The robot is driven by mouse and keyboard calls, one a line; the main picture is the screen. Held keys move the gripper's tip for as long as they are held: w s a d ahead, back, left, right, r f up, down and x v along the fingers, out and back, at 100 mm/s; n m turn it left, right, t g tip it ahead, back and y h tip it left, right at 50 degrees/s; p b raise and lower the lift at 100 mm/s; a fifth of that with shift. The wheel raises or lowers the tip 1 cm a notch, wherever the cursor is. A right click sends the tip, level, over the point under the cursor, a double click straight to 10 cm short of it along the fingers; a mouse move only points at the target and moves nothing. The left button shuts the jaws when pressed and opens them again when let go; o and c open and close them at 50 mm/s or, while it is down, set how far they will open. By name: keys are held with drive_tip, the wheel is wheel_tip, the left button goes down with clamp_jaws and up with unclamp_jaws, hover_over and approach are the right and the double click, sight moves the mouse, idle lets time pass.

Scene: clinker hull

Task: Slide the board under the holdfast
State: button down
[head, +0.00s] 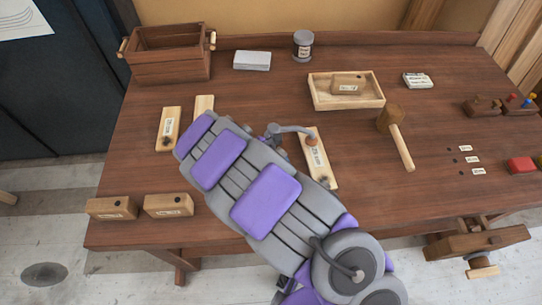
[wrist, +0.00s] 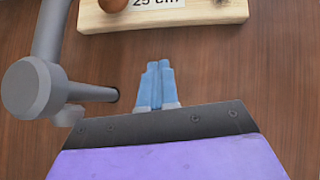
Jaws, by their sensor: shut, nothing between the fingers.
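The board (head: 318,158), pale wood with a label, lies flat on the bench right of my arm. Its label reads 25 cm in the wrist view (wrist: 205,12), where it crosses the top edge. I cannot tell whether that end presses on the wood. In the wrist view the holdfast (wrist: 48,75) stands at left. My gripper (wrist: 154,84) is shut and empty, short of the board's near edge and right of the holdfast; my arm hides it in the head view.
Two pale boards (head: 168,128) lie left of my arm, with two wooden blocks (head: 168,205) at the front left edge. A tray (head: 321,101) holding a block, a mallet (head: 399,139) and a crate (head: 142,60) stand around. Bench is clear between board and mallet.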

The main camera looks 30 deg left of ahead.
sight(307, 158)
drive_tip(key=w+d+f, duration=0.1)
drive_tip(key=w+d+f+b, duration=0.1)
drive_tip(key=d, duration=0.1)
drive_tip(key=shift+w+d+f, duration=0.15)
drive_tip(key=shift+w+d, duration=0.05)
drive_tip(key=shift+w, duration=0.2)
drive_tip(key=shift+w+d, duration=0.3)
drive_tip(key=shift+w, duration=0.45)
drive_tip(key=shift+d, duration=0.1)
drive_tip(key=shift+d, duration=0.3)
drive_tip(key=shift+w+d+r, duration=0.1)
drive_tip(key=shift+r, duration=0.1)
drive_tip(key=shift+w+d+p, duration=0.3)
drive_tip(key=shift+w+p, duration=0.15)
drive_tip(key=shift+p, duration=0.45)
drive_tip(key=shift+f, duration=0.15)
drive_tip(key=shift+s, duration=0.1)
